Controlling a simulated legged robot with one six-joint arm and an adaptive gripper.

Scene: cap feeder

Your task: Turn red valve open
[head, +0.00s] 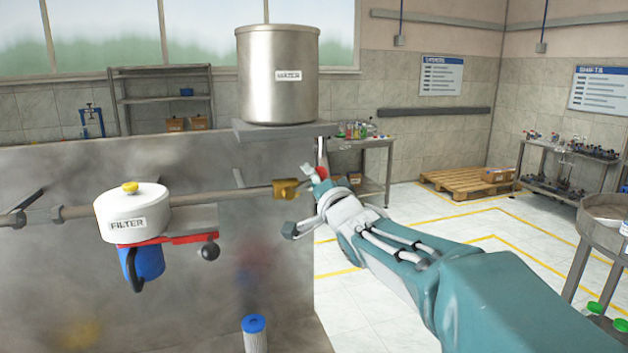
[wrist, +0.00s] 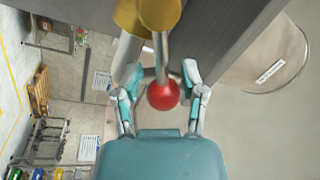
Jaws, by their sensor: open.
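The red valve has a round red knob (wrist: 163,96) on a metal lever (wrist: 161,52) that runs from a brass-yellow body (wrist: 158,14). In the head view the brass body (head: 286,189) sits at the right end of a pipe on the wall panel, and the red knob (head: 322,172) shows partly behind my gripper (head: 310,178). In the wrist view my gripper (wrist: 161,76) is open, with a finger on each side of the lever and the knob just inside the fingertips. Gaps show on both sides; I cannot tell whether anything touches.
A steel tank (head: 278,85) stands on a shelf (head: 285,131) above the valve. A white filter housing (head: 132,212) with a yellow knob is on the pipe to the left. A blue-topped filter cartridge (head: 255,337) stands below. Open floor lies to the right.

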